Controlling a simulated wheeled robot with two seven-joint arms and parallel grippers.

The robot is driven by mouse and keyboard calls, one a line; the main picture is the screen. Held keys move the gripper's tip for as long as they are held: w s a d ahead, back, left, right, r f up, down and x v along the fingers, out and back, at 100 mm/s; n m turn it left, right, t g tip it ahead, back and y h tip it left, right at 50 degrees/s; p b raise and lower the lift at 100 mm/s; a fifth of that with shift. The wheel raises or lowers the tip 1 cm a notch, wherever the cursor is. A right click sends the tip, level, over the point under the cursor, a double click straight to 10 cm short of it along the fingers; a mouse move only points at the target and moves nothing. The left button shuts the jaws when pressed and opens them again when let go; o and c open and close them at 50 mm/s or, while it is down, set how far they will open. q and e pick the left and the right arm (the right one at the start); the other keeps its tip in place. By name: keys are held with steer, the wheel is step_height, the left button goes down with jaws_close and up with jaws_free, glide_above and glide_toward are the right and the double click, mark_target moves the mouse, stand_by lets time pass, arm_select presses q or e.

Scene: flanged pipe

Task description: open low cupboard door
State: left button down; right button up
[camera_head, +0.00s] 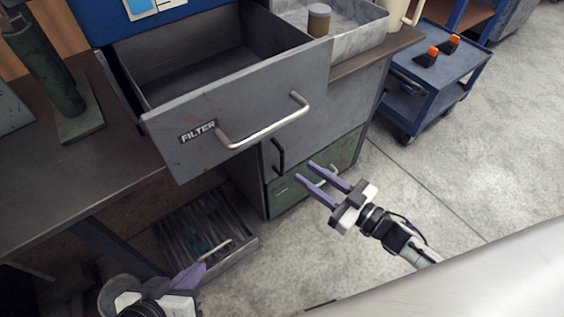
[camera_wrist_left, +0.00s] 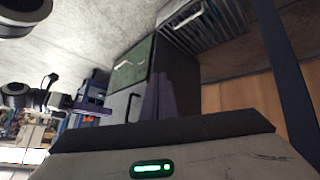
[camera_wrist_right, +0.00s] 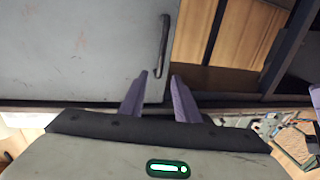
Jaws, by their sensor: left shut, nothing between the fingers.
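The low cupboard door (camera_head: 300,142) is a grey panel under the pulled-out FILTER drawer. It looks shut, and its dark upright bar handle (camera_head: 278,157) is near its left edge. In the right wrist view the grey door (camera_wrist_right: 80,50) fills the left, with the dark handle (camera_wrist_right: 164,45) just beyond the fingertips. My right gripper (camera_head: 304,171) is open, with its purple fingers pointing at the cabinet front near the handle and nothing between them. My left gripper (camera_head: 201,270) is shut and empty, low at the bottom of the head view; its fingers also show in the left wrist view (camera_wrist_left: 158,95).
The FILTER drawer (camera_head: 235,108) juts out above the door. A green drawer front (camera_head: 345,150) is below the door. A slatted low drawer (camera_head: 190,232) stands open at lower left. A blue cart (camera_head: 440,85) stands at right; floor before the cabinet is clear.

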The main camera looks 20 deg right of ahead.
mark_target(284, 157)
steer(key=b+x, duration=0.2)
steer(key=x, duration=0.6)
steer(key=shift+w+a, duration=0.15)
steer(key=shift+a, duration=0.05)
steer(key=shift+w+a+r, duration=0.1)
steer(key=shift+w+a, duration=0.2)
steer(key=shift+w, duration=0.2)
arm_select(q)
steer(key=shift+w+d+r+h, duration=0.15)
steer(key=shift+d+r+h, duration=0.1)
steer(key=shift+d, duration=0.15)
steer(key=shift+w+d+r+h, duration=0.15)
steer(key=shift+d+h, duration=0.1)
steer(key=shift+d, duration=0.15)
arm_select(e)
jaws_close()
